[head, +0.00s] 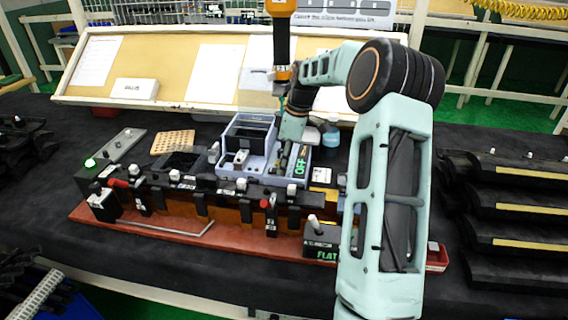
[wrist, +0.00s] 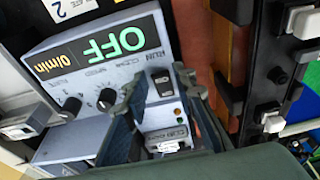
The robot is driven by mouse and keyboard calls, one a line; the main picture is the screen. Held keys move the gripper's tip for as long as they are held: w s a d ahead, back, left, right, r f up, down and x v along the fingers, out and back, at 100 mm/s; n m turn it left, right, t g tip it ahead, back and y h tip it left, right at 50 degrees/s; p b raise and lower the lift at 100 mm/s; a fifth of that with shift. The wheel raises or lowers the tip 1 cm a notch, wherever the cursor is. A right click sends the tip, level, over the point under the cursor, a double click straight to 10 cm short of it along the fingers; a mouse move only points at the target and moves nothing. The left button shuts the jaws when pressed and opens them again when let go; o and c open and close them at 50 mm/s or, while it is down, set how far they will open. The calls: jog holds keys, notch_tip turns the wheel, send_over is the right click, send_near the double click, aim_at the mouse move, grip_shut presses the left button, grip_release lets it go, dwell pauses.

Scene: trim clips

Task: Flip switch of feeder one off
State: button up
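The blue-grey feeder (head: 255,178) stands behind the long fixture in the head view. Its panel (wrist: 90,75) fills the left and middle of the wrist view. The feeder's display (wrist: 100,48) reads OFF and 0/min, upside down; it also shows green in the head view (head: 300,166). A black rocker switch (wrist: 163,83) sits on the panel, right of two dark knobs. My gripper (wrist: 160,98) is open, its fingers apart on either side of the switch. I cannot tell whether they touch it. In the head view my gripper (head: 284,158) is low over the feeder, its tips partly hidden.
A long fixture with several clips (head: 200,190) stands on a red base (head: 160,226) before the feeder. A control box with a green light (head: 112,160) is at left. Dark stacked trim parts (head: 515,210) fill the right. A sloped board (head: 215,75) stands behind.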

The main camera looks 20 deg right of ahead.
notch_tip(320, 180, up, 12)
jog(key=s+d, duration=0.1)
jog(key=d, duration=0.1)
jog(key=shift+s, duration=0.15)
jog(key=shift+f, duration=0.1)
dwell(0.5)
